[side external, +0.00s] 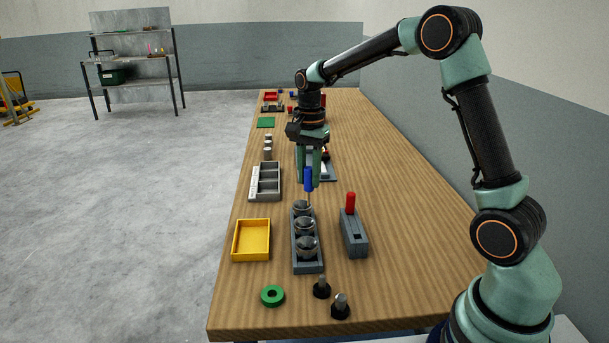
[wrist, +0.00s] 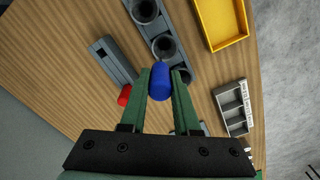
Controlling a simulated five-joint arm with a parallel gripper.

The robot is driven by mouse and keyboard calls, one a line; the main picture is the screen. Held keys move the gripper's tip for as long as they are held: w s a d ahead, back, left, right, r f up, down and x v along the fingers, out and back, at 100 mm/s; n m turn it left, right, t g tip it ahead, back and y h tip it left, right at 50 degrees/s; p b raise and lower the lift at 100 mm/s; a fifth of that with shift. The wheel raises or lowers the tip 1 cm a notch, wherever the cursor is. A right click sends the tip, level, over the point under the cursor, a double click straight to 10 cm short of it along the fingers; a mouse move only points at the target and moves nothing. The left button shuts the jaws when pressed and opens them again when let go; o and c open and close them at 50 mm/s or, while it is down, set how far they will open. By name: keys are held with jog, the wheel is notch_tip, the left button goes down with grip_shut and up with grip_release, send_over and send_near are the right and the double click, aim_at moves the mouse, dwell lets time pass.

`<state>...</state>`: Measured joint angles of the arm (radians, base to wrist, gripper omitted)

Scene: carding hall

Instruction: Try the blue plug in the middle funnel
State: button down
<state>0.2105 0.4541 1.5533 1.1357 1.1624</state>
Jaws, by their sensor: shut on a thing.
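My gripper (side external: 309,180) is shut on the blue plug (side external: 308,182), which hangs upright from the fingers. In the wrist view the plug (wrist: 160,83) is between the green fingertips. A grey rack holds three metallic funnels in a row. In the side view the plug is above and just behind the far funnel (side external: 302,207), apart from the middle funnel (side external: 305,226). In the wrist view the middle funnel (wrist: 164,45) lies just beyond the plug's end. The far funnel (wrist: 182,75) is partly hidden by a finger.
A grey slotted block (side external: 354,236) with a red plug (side external: 351,202) stands right of the rack. A yellow tray (side external: 252,259) and a grey compartment box (side external: 278,184) are left.

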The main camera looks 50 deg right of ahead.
aim_at(305, 190)
jog(key=shift+w+a+f, duration=0.2)
jog(key=shift+w+f, duration=0.05)
jog(key=shift+f, duration=0.3)
jog(key=shift+w+a+f, duration=0.15)
jog(key=shift+w+f, duration=0.05)
jog(key=shift+f, duration=2.15)
jog(key=shift+f, duration=2)
dwell(0.9)
dwell(0.9)
jog(key=shift+r, duration=4)
